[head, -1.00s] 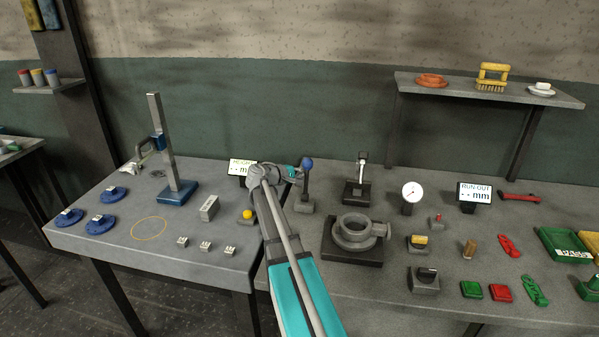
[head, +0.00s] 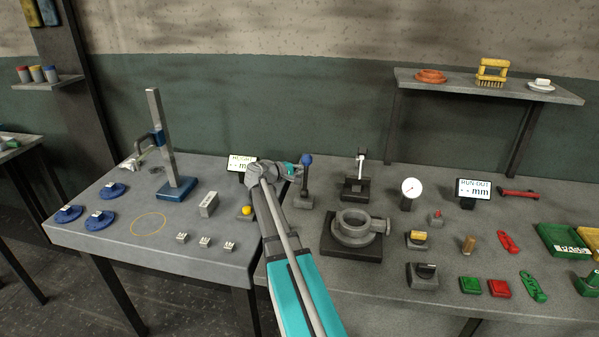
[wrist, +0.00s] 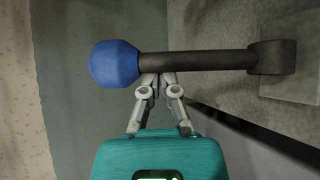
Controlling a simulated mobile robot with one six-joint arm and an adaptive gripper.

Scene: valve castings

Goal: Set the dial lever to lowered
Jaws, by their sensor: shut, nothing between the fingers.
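A lever with a blue ball knob (head: 306,159) and dark shaft stands upright on a grey base (head: 303,202) near the back of the right table. The wrist view shows its blue knob (wrist: 114,64) at left and its shaft (wrist: 205,61) running right to a dark pivot (wrist: 272,58). My gripper (head: 299,173) is beside the shaft, just below the knob. In the wrist view the fingers of my gripper (wrist: 157,80) are shut, with tips at the shaft's lower edge; whether they touch it I cannot tell. Nothing is between them.
A round dial gauge (head: 411,188) and a black-based stand with a pale-tipped lever (head: 357,180) are to the right. A grey valve casting (head: 355,228) sits in front. A height display (head: 242,164) is behind on the left, with a yellow ball (head: 246,211) nearby.

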